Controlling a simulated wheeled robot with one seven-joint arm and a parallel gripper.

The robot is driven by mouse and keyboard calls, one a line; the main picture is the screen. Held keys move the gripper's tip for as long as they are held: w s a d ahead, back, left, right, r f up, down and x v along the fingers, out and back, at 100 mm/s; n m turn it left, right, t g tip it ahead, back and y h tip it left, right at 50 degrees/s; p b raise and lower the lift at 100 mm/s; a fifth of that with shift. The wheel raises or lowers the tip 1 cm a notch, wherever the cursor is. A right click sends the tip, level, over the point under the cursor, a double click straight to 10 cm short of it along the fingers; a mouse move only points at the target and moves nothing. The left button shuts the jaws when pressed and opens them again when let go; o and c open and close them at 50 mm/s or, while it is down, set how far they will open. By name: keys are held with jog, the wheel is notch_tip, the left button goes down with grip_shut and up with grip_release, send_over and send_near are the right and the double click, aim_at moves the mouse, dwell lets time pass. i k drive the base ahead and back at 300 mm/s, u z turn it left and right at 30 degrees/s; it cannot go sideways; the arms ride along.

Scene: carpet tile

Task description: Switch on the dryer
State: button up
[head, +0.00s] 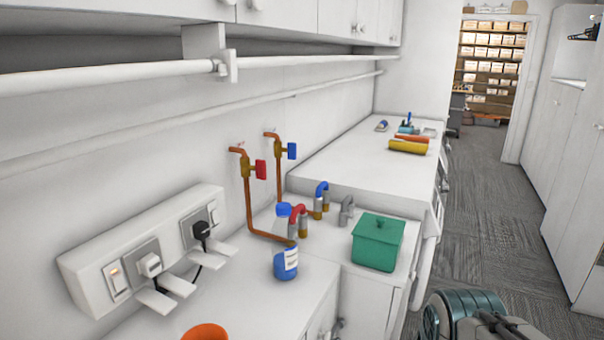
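I cannot pick out which machine is the dryer; the white units below the counter show only in part. A teal and grey part of my own arm shows at the bottom right, well away from the panel. My gripper's fingers are not in view.
On the counter stand a blue bottle (287,262), a green lidded box (378,242) and an orange bowl (205,332). Copper pipes with red and blue taps rise behind. White pipes (120,78) run along the wall above the panel. The carpeted aisle (490,190) at the right is clear.

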aim_at(214, 214)
jog(key=z, duration=0.55)
jog(key=k, duration=0.65)
jog(key=z, duration=0.4)
jog(key=i, duration=1.25)
jog(key=u, duration=1.35)
jog(key=i, duration=0.3)
jog(key=u, duration=0.2)
